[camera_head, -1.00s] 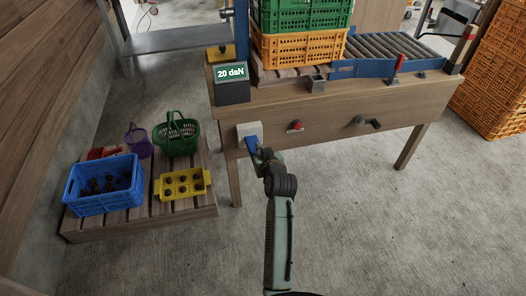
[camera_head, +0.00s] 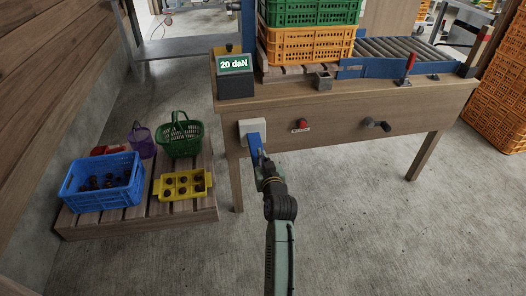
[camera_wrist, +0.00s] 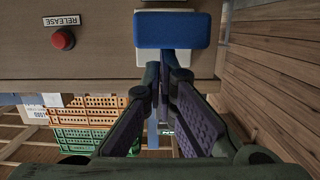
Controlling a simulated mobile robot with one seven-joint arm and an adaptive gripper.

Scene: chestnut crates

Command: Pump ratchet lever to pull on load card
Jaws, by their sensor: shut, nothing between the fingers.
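The ratchet lever (camera_head: 254,138) is a blue handle on a pale block (camera_head: 244,126) on the bench front, at its left end. In the wrist view the lever (camera_wrist: 172,30) shows as a wide blue bar at the top. My gripper (camera_head: 258,158) is at the lever's lower end. In the wrist view my gripper (camera_wrist: 172,66) is shut and empty, its fingertips right at the bar's near edge; I cannot tell whether they touch it. A dark display (camera_head: 235,87) on the bench reads 20 daN in both head frames. I cannot make out a separate load card.
A red release button (camera_head: 302,123) and a dark crank (camera_head: 375,125) sit on the bench front. Stacked orange (camera_head: 308,47) and green crates stand on the bench. A low pallet (camera_head: 135,222) with a blue crate (camera_head: 102,183) lies left. Floor right of my arm is clear.

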